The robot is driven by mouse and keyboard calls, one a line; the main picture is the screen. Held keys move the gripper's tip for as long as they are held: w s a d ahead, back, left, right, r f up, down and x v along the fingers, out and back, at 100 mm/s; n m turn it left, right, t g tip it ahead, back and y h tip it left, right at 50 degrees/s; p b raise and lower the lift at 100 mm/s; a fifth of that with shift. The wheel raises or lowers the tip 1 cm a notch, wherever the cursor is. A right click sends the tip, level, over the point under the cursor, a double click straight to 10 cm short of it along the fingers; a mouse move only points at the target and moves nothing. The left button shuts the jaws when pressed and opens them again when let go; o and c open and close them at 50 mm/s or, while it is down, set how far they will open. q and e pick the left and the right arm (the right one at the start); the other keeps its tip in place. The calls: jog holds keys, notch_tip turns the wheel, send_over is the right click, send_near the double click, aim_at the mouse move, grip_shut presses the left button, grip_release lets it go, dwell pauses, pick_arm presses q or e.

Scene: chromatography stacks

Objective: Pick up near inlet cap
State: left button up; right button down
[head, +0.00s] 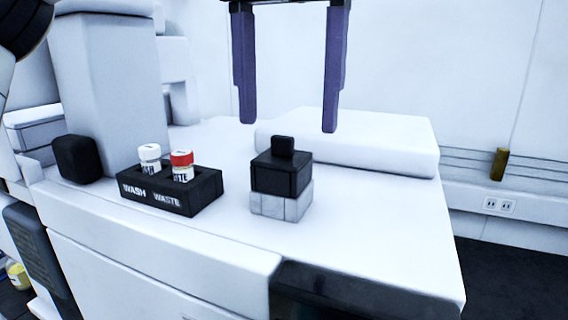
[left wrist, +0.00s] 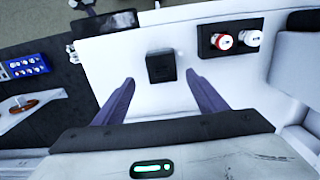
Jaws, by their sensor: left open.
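The inlet cap (head: 281,177) is a black block with a small square knob on top. It sits upright on a light grey block (head: 281,203) on the white instrument top. My left gripper (head: 288,126) is open and empty, with its two purple fingers pointing down above and behind the cap in the head view. In the left wrist view the cap (left wrist: 161,68) appears just beyond the gap between the open fingertips (left wrist: 159,77), apart from both. My right gripper is not in view.
Left of the cap, a black holder (head: 170,204) marked WASH and WASTE carries a white-capped bottle (head: 149,157) and a red-capped bottle (head: 182,165). A dark block (head: 76,159) stands farther left. A low white raised part (head: 370,145) lies behind. The surface right of the cap is clear.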

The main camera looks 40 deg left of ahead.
aim_at(283, 136)
pick_arm(q)
jog(key=shift+s+f, duration=0.1)
jog(key=shift+f, duration=0.9)
notch_tip(283, 136, down, 4)
jog(key=shift+s+a+f, duration=0.1)
jog(key=shift+a, duration=0.05)
jog(key=shift+c, duration=0.8)
jog(key=c, duration=1.1)
jog(key=shift+o, duration=0.2)
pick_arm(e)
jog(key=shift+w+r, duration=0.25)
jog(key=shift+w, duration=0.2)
pick_arm(q)
jog(key=shift+r, duration=0.25)
